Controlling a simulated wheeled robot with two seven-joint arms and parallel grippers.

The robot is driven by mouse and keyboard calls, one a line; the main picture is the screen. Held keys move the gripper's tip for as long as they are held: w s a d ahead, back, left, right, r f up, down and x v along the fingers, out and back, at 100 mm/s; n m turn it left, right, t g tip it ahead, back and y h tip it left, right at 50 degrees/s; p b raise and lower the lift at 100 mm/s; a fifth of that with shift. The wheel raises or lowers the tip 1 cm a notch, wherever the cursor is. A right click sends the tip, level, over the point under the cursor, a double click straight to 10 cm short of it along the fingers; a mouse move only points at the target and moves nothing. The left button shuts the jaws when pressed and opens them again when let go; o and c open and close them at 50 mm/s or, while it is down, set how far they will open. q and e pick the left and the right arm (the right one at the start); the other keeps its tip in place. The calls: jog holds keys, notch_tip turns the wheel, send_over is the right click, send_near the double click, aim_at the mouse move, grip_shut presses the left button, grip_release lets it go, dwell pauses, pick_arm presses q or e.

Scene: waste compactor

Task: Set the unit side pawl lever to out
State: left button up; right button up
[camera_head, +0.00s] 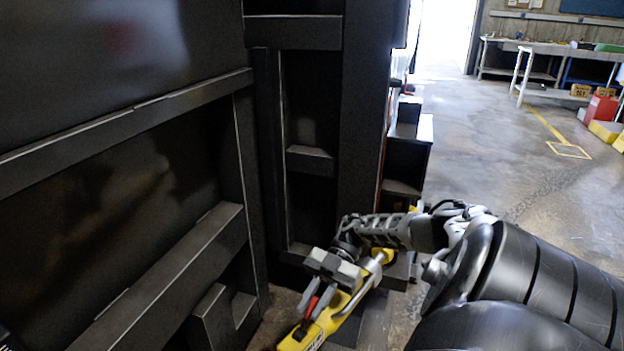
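A yellow ratchet-like tool (326,322) with a silver bar along it lies at the bottom middle, low beside the dark machine. A small red part (311,306) sits on its near left side; I cannot tell whether this is the pawl lever or which way it is set. My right arm reaches in from the right, and my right gripper (333,267) is over the tool's upper end, close to the red part. Its grey finger blocks overlap the tool, so contact and opening are unclear.
The dark ribbed wall of the compactor (120,120) fills the left, with an upright frame (361,120) in the middle. Dark step-like parts (408,150) stand behind my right arm. Open concrete floor (480,130) lies to the right, with workbenches (560,52) far back.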

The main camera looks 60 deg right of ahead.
jog(key=shift+o, duration=1.2)
jog(key=shift+d, duration=0.3)
pick_arm(q)
jog(key=shift+s+d+f+b, duration=0.15)
jog(key=shift+f+b, duration=0.7)
jog(key=shift+b, duration=0.9)
pick_arm(e)
jog(key=v, duration=0.7)
